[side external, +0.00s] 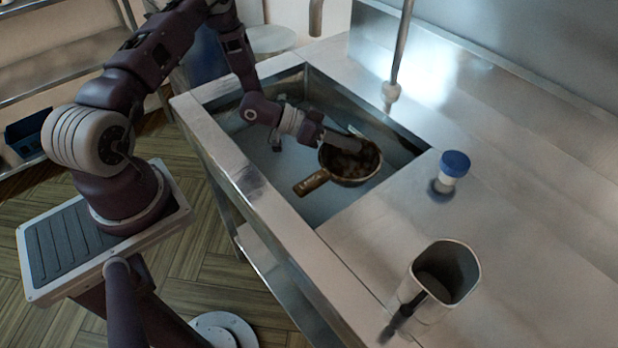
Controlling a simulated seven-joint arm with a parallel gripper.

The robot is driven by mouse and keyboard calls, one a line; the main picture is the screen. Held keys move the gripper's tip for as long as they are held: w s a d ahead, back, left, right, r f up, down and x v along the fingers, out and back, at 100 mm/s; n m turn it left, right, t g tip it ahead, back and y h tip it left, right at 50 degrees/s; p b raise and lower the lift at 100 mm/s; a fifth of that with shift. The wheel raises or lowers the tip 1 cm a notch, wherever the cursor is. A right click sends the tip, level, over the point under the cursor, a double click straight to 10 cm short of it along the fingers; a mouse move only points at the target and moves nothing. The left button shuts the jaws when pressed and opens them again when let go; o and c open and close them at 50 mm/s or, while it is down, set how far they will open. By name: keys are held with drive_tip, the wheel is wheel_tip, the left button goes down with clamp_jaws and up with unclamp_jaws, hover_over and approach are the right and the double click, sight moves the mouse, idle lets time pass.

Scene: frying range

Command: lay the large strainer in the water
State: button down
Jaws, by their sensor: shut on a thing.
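The large strainer (344,178) appears to be the brown, round, bowl-shaped thing with a short, thick handle, in the right part of the sink. Its handle points down and left. Its inside looks dark and lumpy, and I cannot make out what is there. My gripper (352,144) reaches over its far left rim and is shut on it; the fingertips are hard to make out. The sink basin (262,158) has a smooth blue-grey surface that may be water. I cannot tell whether the strainer touches that surface or hangs above it.
A white jar with a blue lid (454,168) stands on the steel counter (400,222) right of the sink. A pale, open container with a dark handle (436,280) stands nearer the front. A thin vertical pipe (402,45) rises behind the sink. The counter between them is clear.

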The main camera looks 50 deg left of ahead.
sight(331, 148)
drive_tip(key=f, duration=1.1)
drive_tip(key=shift+w+d+f, duration=0.15)
drive_tip(key=shift+w+f, duration=0.1)
drive_tip(key=shift+f, duration=0.05)
drive_tip(key=c, duration=1.4)
unclamp_jaws()
drive_tip(key=v, duration=0.2)
drive_tip(key=r+v, duration=0.1)
drive_tip(key=v, duration=0.2)
drive_tip(key=shift+r, duration=0.15)
wheel_tip(331, 148, up, 6)
